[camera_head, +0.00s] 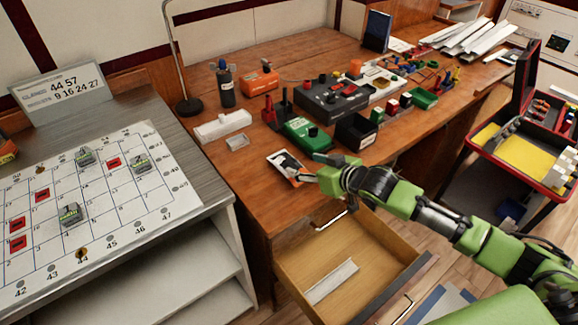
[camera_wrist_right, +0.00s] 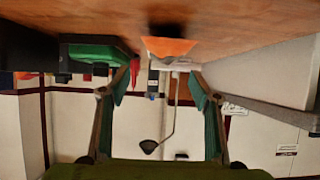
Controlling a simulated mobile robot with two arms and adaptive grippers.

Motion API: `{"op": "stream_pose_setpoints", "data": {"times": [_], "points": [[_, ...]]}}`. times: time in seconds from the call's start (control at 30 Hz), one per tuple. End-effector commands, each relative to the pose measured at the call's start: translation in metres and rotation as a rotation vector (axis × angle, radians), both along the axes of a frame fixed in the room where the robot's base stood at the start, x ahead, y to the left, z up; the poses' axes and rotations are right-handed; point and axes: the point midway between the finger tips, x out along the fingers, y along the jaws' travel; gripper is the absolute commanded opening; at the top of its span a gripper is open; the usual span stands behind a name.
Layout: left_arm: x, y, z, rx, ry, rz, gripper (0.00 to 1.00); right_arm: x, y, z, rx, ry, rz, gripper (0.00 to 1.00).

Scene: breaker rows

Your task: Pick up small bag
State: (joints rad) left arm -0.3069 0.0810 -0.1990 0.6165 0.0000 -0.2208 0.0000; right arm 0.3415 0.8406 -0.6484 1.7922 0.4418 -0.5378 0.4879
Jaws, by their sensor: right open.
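A small flat bag (camera_head: 285,168), white and black with an orange edge, lies on the wooden desk near its front edge, above the open drawer. My right gripper (camera_head: 314,168) is just to the right of the bag, open and apart from it. In the right wrist view, which is upside down, the two green fingers of my right gripper (camera_wrist_right: 158,90) are spread with nothing between their tips. An orange patch beyond them may be the bag, but I cannot tell for sure. My left gripper is out of view.
A green device (camera_head: 308,135) and a black open box (camera_head: 356,131) stand behind my right gripper. A small clear box (camera_head: 237,142) and a white block (camera_head: 222,125) are behind the bag. An open drawer (camera_head: 395,255) juts out below. A board table (camera_head: 150,225) stands left.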

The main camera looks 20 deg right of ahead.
Motion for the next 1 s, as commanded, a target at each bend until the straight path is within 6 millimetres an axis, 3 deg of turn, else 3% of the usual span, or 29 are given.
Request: {"op": "stream_pose_setpoints", "data": {"times": [0.17,0.5,0.7,1.0], "points": [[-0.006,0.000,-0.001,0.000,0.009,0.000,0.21,0.019,0.008,-0.011,0.002,0.000,0.000,0.57],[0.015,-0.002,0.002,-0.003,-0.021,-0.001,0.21,0.038,0.021,-0.031,0.003,0.001,-0.001,0.57],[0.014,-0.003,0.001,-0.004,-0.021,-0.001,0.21,0.055,0.029,-0.045,0.001,0.000,0.000,0.57],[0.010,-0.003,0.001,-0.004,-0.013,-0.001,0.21,0.059,0.031,-0.047,0.001,-0.001,0.001,0.57]]}}
